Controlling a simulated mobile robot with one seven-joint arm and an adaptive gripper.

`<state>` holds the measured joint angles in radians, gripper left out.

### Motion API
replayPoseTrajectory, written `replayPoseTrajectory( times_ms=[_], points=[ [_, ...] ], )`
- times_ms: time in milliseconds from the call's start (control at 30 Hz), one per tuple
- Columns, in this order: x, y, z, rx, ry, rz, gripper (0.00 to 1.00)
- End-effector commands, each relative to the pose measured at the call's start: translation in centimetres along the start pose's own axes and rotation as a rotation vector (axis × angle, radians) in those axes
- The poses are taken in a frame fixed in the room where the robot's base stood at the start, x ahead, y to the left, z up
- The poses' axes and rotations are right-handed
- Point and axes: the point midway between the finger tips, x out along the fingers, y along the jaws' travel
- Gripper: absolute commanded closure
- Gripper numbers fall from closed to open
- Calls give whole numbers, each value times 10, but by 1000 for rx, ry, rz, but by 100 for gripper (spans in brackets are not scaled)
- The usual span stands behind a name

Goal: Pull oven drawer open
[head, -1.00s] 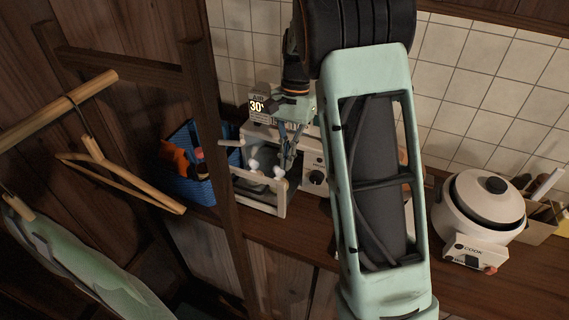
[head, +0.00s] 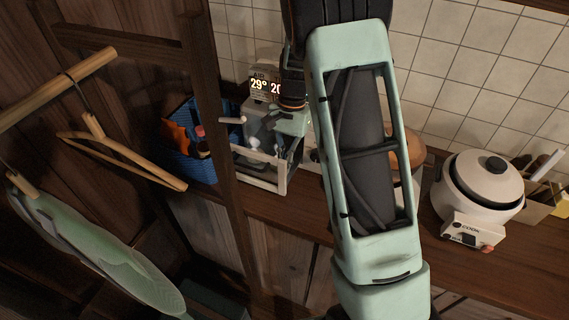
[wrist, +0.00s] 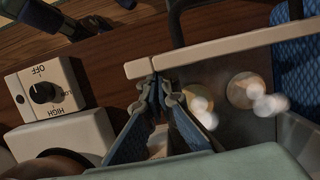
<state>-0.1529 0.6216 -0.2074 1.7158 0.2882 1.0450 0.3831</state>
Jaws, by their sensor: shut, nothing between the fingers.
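The oven drawer is a pale, open-topped box with a cream front rim (head: 262,183), standing out in front of the small appliance on the counter in the head view. Its cream rim (wrist: 225,48) also crosses the wrist view, with round tan pieces and white puffs behind it. My gripper (wrist: 157,85) is shut and empty, with its blue-padded fingertips together right at the rim. Whether they touch it I cannot tell. In the head view my gripper is over the drawer's right side, and its fingertips are hard to make out.
A control panel with an OFF–HIGH knob (wrist: 42,92) is beside the drawer. A blue basket (head: 190,165) stands left of the drawer, behind a dark wooden post (head: 222,140). A white cooker (head: 480,190) stands to the right. A wooden hanger (head: 120,160) hangs at left.

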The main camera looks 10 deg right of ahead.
Motion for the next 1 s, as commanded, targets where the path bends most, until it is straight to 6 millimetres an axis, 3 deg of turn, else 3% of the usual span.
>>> replayPoseTrajectory(
  times_ms=[300,767,1000],
  points=[
    [8,-1,35,-2,0,-1,100],
    [7,0,37,-1,0,0,100],
    [-12,2,39,-1,1,-1,100]
  ],
)
